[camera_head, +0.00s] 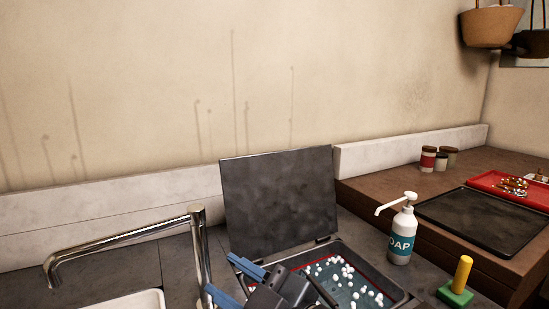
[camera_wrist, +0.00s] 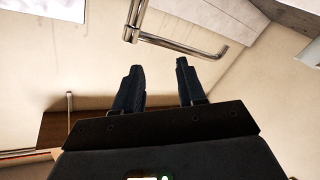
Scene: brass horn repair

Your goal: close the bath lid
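The bath (camera_head: 400,296) is a dark tank set in the counter, with a red line inside its rim and several small white balls in it. Its lid (camera_head: 280,200) is a dark grey flat plate standing upright along the tank's back edge, so the bath is open. My gripper (camera_head: 219,273) is in front of the lid, over the bath's left front side, with its blue fingers pointing left toward the tap. In the wrist view the two fingers (camera_wrist: 159,68) are spread apart with nothing between them. My gripper hides part of the bath.
A chrome tap (camera_head: 130,236) stands left of the lid by a white sink (camera_head: 135,301); it also shows in the wrist view (camera_wrist: 182,42). A soap bottle (camera_head: 401,238) stands right of the bath. A yellow-handled green block (camera_head: 457,287), dark mat (camera_head: 485,221) and red tray (camera_head: 500,190) are farther right.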

